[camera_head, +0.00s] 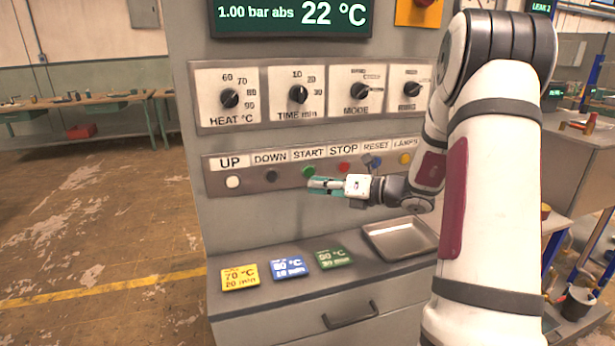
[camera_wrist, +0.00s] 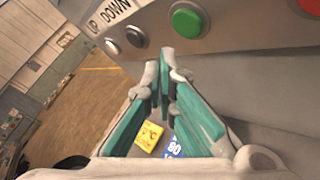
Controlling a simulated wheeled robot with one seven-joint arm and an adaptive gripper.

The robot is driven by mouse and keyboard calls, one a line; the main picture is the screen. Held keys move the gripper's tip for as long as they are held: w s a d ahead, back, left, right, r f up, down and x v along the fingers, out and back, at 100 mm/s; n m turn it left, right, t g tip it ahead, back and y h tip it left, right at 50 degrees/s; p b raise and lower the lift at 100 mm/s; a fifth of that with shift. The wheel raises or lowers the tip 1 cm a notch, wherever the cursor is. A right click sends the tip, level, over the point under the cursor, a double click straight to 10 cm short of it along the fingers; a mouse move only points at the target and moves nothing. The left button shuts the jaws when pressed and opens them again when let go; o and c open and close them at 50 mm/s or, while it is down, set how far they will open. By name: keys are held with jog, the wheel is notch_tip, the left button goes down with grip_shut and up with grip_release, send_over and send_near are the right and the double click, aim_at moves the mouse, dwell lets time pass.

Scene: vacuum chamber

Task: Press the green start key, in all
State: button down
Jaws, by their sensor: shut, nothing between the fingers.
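The green START key (camera_head: 308,171) sits in the row of keys on the panel, under its START label. It also shows large in the wrist view (camera_wrist: 187,22), near the top. My gripper (camera_head: 314,184) is shut and empty, just in front of the panel and slightly below and right of the green key in the head view. In the wrist view its teal-lined fingers meet at the tips (camera_wrist: 165,57), below and a little left of the green key. I see no contact with the key, though the exact gap is hard to tell.
The white UP key (camera_head: 233,182), black DOWN key (camera_head: 272,175) and red STOP key (camera_head: 344,167) are close by. Dials such as HEAT (camera_head: 229,98) sit above. Below, a ledge holds yellow (camera_head: 240,277), blue and green cards and a metal tray (camera_head: 372,228).

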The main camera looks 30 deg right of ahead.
jog(key=shift+w+d, duration=0.25)
jog(key=shift+w, duration=0.55)
dwell(0.9)
jog(key=shift+w+d, duration=0.1)
jog(key=shift+w, duration=0.3)
jog(key=shift+w+d, duration=0.15)
jog(key=shift+w, duration=0.25)
dwell(0.6)
jog(key=shift+s+r, duration=0.1)
jog(key=shift+s, duration=0.05)
jog(key=shift+s+a, duration=0.25)
jog(key=shift+s, duration=0.45)
jog(key=shift+p, duration=0.3)
jog(key=s+p, duration=0.1)
jog(key=s, duration=0.1)
jog(key=s+a+p, duration=0.1)
jog(key=s, duration=0.1)
jog(key=shift+s+a, duration=0.15)
jog(key=shift+s, duration=0.25)
